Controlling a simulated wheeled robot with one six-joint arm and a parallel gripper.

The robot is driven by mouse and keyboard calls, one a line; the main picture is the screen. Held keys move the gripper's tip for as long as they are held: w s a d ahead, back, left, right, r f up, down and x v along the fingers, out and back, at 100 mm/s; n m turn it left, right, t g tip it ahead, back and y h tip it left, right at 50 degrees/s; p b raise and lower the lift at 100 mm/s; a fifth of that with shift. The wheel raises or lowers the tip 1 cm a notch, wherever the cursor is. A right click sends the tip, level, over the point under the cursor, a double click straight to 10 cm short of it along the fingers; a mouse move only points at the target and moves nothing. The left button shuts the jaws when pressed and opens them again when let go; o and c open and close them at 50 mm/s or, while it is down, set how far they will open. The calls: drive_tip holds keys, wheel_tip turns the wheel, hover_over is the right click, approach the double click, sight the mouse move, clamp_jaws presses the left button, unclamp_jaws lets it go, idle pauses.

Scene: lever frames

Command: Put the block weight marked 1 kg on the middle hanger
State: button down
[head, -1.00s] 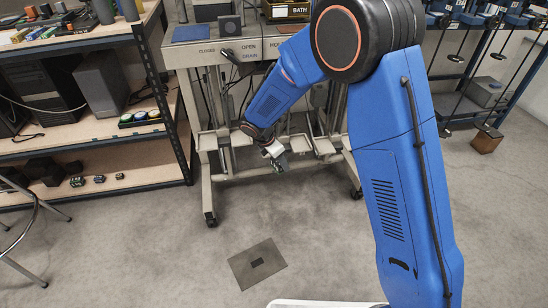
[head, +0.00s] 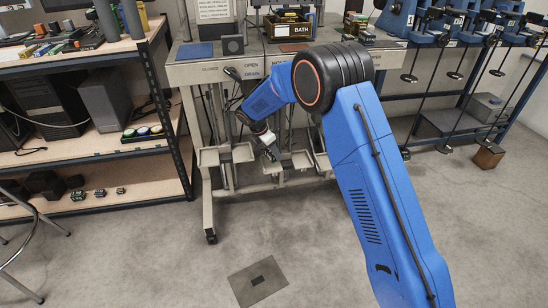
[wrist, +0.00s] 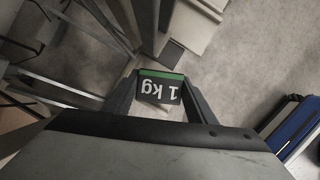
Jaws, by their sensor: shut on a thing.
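My gripper (wrist: 160,97) is shut on the block weight (wrist: 160,86), a small dark block with a green edge and "1 kg" in white, upside down in the wrist view. In the head view my gripper (head: 269,150) hangs in front of the grey bench, small and partly unclear. Pale tray-like hanger pans hang low under the bench: a left one (head: 209,157), one by my gripper (head: 271,169), and one further right (head: 302,160). My gripper is above or in front of the pan near it; I cannot tell which. My arm hides part of the right side.
The bench (head: 190,73) has levers, a dark box marked BATH (head: 290,27) and upright legs around the pans. A shelf rack (head: 175,135) stands at left, a blue rack with hanging rods (head: 455,100) at right. A dark floor plate (head: 258,282) lies in front on open floor.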

sight(269, 151)
drive_tip(key=shift+w+f, duration=0.15)
drive_tip(key=shift+f, duration=1.55)
drive_tip(key=c, duration=1.1)
unclamp_jaws()
drive_tip(key=shift+f, duration=0.15)
drive_tip(key=shift+o, duration=0.3)
drive_tip(key=v, duration=0.7)
drive_tip(key=shift+a+r, duration=0.15)
drive_tip(key=shift+r, duration=0.2)
